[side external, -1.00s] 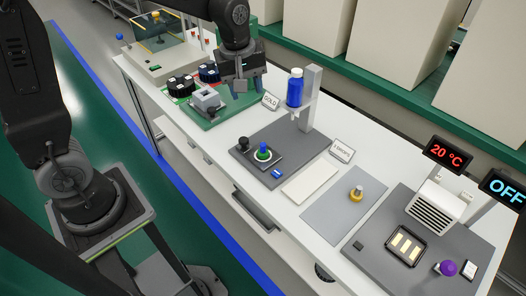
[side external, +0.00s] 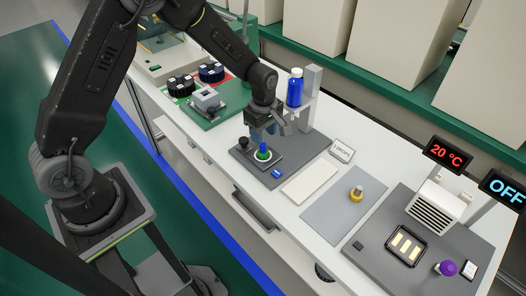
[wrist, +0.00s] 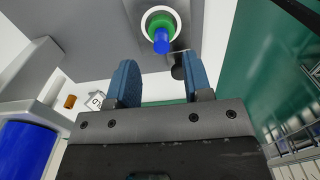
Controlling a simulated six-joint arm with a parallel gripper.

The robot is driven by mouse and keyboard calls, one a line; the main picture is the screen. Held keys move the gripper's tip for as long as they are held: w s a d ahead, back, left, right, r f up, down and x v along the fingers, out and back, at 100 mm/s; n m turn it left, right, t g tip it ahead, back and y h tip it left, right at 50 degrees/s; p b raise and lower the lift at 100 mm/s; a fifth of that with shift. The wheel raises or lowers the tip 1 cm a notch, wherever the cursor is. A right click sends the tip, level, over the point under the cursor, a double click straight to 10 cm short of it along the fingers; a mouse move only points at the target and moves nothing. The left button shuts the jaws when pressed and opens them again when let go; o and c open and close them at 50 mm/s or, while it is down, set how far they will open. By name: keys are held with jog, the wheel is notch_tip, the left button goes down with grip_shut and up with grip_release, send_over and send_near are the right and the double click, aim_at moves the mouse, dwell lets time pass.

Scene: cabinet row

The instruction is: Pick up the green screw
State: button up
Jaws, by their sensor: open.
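A green screw (side external: 263,154) with a blue upper part stands upright on a dark grey plate in the side external view. In the wrist view, the green part (wrist: 158,20) sits in a white ring, and the blue part (wrist: 162,42) points towards the camera. My gripper (side external: 265,134) is just behind and above it in the side external view, apart from it. In the wrist view, my gripper (wrist: 160,75) shows two blue fingers spread wide with nothing between them. The screw lies beyond the gap between the fingertips.
A blue bottle (side external: 295,88) stands in a grey holder close to my gripper, on the right. A black knob (side external: 243,142) stands left of the screw. A white pad (side external: 310,182) is bare.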

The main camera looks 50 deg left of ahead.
aim_at(263, 146)
jog(key=shift+s+f, duration=0.1)
jog(key=shift+f, duration=2.65)
grip_shut()
